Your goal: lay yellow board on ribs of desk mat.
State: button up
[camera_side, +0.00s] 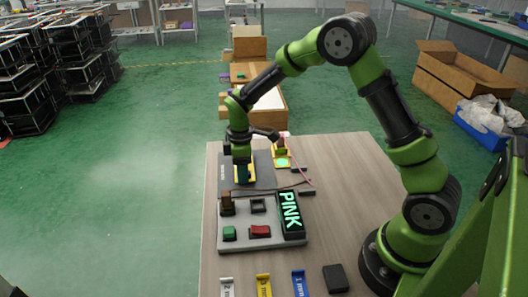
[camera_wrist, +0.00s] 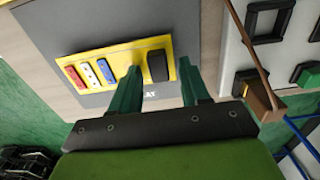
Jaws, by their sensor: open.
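The yellow board (camera_wrist: 112,58) lies on the grey desk mat (camera_wrist: 90,101) in the wrist view. It carries red, white and blue pieces and a black block (camera_wrist: 157,66). My gripper (camera_wrist: 158,78) is open, with its green fingers appearing on either side of the black block; contact cannot be told. In the side view my gripper (camera_side: 243,180) is down over the mat (camera_side: 264,170), and part of the yellow board (camera_side: 253,174) shows beside it. Much of the board is hidden there. I cannot make out the mat's ribs.
A grey switch panel (camera_side: 243,216) with coloured switches and a lit PINK display (camera_side: 290,212) stands in front of the mat. A thin brown rod (camera_wrist: 247,40) crosses near the panel. A yellow fixture (camera_side: 282,161) with a green light stands behind. Labelled strips and a black block (camera_side: 335,278) lie in front.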

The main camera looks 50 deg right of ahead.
notch_tip(320, 180, up, 12)
jog(key=s+a+r+m+t+y, duration=0.1)
jog(key=s+a+r+m+t, duration=0.15)
jog(key=s+r+m, duration=0.55)
jog(key=s+r+m+t+y, duration=0.1)
jog(key=s+m+t, duration=0.3)
jog(key=s, duration=0.9)
jog(key=shift+s+a+r+m+t, duration=0.2)
jog(key=shift+a+r+m+t, duration=0.15)
jog(key=shift+a+m, duration=0.15)
